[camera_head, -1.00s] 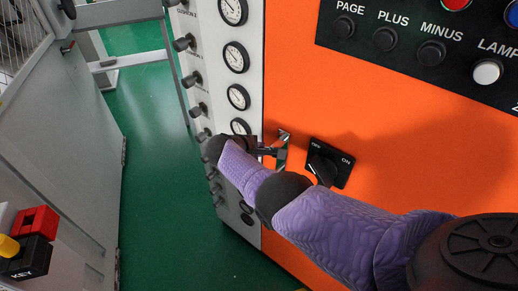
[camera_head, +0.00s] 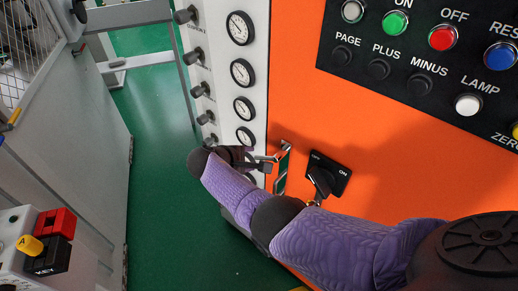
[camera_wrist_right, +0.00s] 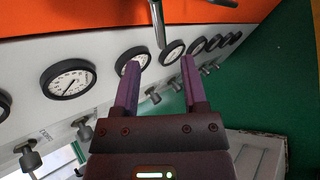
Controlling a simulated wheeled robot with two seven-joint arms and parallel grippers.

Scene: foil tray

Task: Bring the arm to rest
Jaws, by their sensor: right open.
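My right arm, in a purple sleeve, comes in from the lower right of the head view. Its gripper (camera_head: 264,160) is by the left edge of the orange cabinet front (camera_head: 290,105), beside a metal handle (camera_head: 285,153). In the right wrist view the two fingers of the gripper (camera_wrist_right: 162,72) stand apart with nothing held between them. A metal bar (camera_wrist_right: 157,22) shows just beyond the fingertips; I cannot tell whether they touch it. My left gripper is not in view.
A dark rotary switch (camera_head: 322,180) sits just above my right forearm. A black button panel (camera_head: 420,55) is at upper right. Gauges (camera_head: 240,28) and knobs line the white side panel. A grey cabinet (camera_head: 75,150) stands left, with green floor (camera_head: 155,190) between.

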